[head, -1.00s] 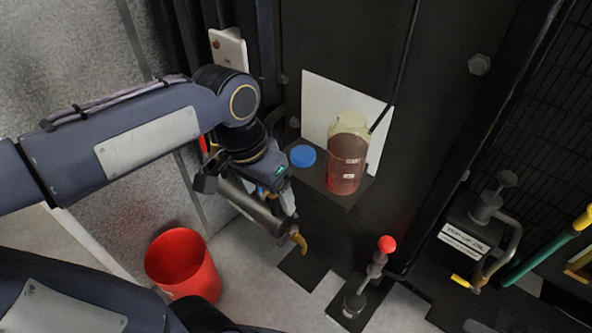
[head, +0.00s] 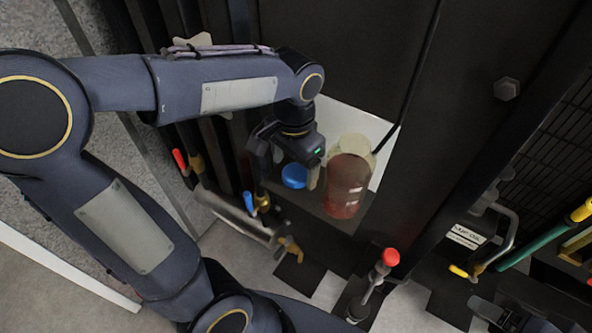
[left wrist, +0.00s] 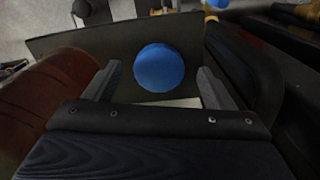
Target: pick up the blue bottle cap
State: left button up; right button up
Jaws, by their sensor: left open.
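The blue bottle cap (head: 294,176) lies on a small dark shelf (head: 338,218), left of the bottle of reddish-brown liquid (head: 346,186). My left gripper (head: 290,184) is open above the cap in the head view, with its fingers on either side of it and partly covering it. In the left wrist view, the cap (left wrist: 159,68) shows whole, between and a little beyond the two open fingertips (left wrist: 160,78). The fingers do not appear to touch it. The bottle also shows at the left edge of the wrist view (left wrist: 45,105). My right gripper cannot be made out.
The bottle stands close beside my left gripper. A white panel (head: 388,150) is behind it, with a dark hose running down to it. A red-knobbed lever (head: 390,257) stands below.

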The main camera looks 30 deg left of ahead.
pick_arm(q)
jog(key=shift+f, duration=0.7)
jog(key=c, duration=1.1)
jog(key=shift+o, duration=0.2)
jog(key=shift+s+r, duration=0.1)
